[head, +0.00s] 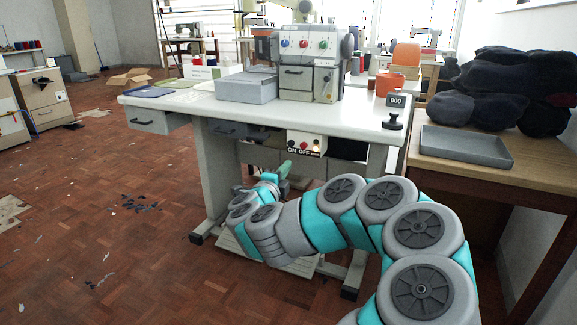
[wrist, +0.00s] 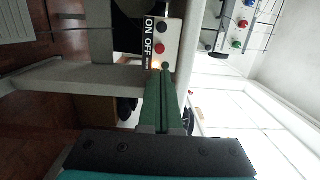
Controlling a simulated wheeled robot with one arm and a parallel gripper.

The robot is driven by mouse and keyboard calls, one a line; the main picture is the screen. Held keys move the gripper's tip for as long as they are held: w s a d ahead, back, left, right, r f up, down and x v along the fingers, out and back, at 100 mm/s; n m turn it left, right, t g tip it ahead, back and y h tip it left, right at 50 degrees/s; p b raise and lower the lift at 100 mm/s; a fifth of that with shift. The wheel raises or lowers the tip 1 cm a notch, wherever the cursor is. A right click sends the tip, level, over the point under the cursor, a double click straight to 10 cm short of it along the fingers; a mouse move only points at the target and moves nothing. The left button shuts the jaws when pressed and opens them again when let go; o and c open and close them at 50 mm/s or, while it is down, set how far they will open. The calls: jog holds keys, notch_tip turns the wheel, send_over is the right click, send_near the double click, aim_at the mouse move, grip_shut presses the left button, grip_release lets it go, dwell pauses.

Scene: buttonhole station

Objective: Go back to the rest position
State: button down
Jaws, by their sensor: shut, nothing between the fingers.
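My gripper (head: 285,169) is low in front of the sewing station's table, with my arm reaching in from the lower right. In the wrist view its green fingers (wrist: 166,70) are closed together and hold nothing. The white ON OFF switch box (head: 306,144) hangs under the table's front edge, just above my gripper in the head view. In the wrist view, turned sideways, the switch box (wrist: 169,38) lies just beyond the fingertips, with a lit lamp at its near end. I cannot tell whether the fingertips touch it.
The white table (head: 375,112) carries a machine (head: 308,60) with coloured knobs, a grey box (head: 246,87) and a stamp (head: 393,121). A wooden table at right holds a grey tray (head: 465,147) and dark cloth (head: 515,88). The floor at left is open, with scattered scraps.

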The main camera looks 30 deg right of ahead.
dwell(0.7)
jog(key=w+a+r+n+t+y, duration=0.1)
jog(key=a+r+n+t+y, duration=0.15)
jog(key=a+n+y, duration=0.55)
jog(key=w+a+r+n+t+y, duration=0.15)
jog(key=a+r+n+y, duration=0.25)
jog(key=a, duration=0.8)
jog(key=s+a+f+n+g+y+p, duration=0.1)
jog(key=s+a+f+n+g+y, duration=0.15)
jog(key=s+a+n, duration=0.2)
jog(key=s+a+f+n+g+y+p, duration=0.1)
jog(key=s+a+f+n+y, duration=0.1)
jog(key=s+a+n+y, duration=0.3)
jog(key=s+a+f+n+g+h, duration=0.2)
jog(key=s+f+n+g, duration=0.35)
jog(key=s, duration=0.85)
jog(key=s+d+f+g+h, duration=0.1)
jog(key=s+d+g, duration=0.2)
jog(key=s, duration=0.5)
jog(key=s+d+f+g+h, duration=0.1)
jog(key=s+d+f+g, duration=0.1)
jog(key=s, duration=0.6)
jog(key=s+d+f+g+h+p, duration=0.1)
jog(key=s+d+g, duration=0.3)
jog(key=s, duration=0.4)
jog(key=shift+d+f+n+h, duration=0.3)
jog(key=shift+d+f+h, duration=0.25)
jog(key=shift+d, duration=0.35)
